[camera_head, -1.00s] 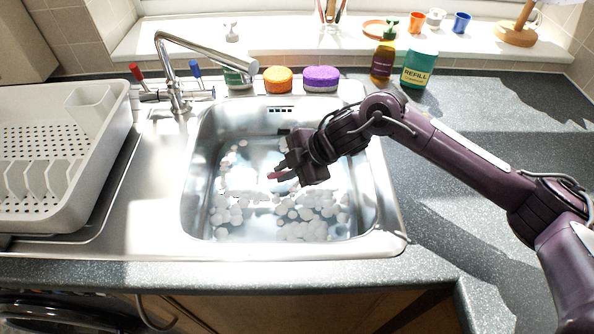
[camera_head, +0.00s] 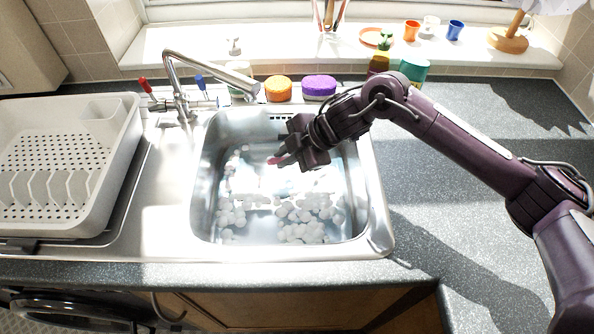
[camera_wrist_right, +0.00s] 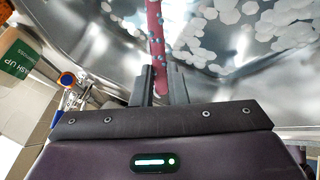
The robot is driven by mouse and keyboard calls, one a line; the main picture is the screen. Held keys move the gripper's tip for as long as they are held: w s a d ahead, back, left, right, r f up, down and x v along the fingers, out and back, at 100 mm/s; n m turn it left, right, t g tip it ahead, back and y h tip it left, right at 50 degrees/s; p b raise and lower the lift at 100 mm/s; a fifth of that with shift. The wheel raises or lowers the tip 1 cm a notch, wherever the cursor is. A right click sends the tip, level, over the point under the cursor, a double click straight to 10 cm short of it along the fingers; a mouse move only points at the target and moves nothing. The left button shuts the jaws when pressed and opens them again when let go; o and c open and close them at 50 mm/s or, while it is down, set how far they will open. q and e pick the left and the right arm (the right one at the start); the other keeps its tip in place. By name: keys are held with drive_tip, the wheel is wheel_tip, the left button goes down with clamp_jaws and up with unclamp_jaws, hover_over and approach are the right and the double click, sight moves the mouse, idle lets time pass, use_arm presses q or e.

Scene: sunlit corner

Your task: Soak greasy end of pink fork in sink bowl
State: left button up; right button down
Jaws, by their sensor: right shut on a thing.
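The steel sink bowl (camera_head: 212,215) holds water with white foam clumps (camera_head: 305,210). My right gripper (camera_head: 282,155) is over the bowl, toward its back right. It is shut on the pink fork, whose pink end (camera_head: 273,160) just shows at the fingertips in the head view. In the right wrist view the pink fork (camera_wrist_right: 155,35) runs from between the fingers (camera_wrist_right: 160,88) up past the top edge, with small blue-grey spots on it. Its far end is out of that view, and I cannot tell whether it touches the water. My left gripper is not in view.
The chrome tap (camera_head: 210,62) reaches over the back left of the bowl. A white dish rack (camera_head: 110,170) stands left. Orange (camera_head: 278,89) and purple (camera_head: 319,87) sponges and bottles line the back. The grey worktop (camera_head: 440,200) at right is clear.

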wheel_tip(320, 180, up, 12)
drive_tip(key=p, duration=1)
drive_tip(key=shift+r, duration=0.2)
drive_tip(key=shift+r, duration=0.1)
idle(1.8)
wheel_tip(320, 180, up, 4)
drive_tip(key=p, duration=0.3)
drive_tip(key=shift+p, duration=0.35)
drive_tip(key=shift+s, duration=0.1)
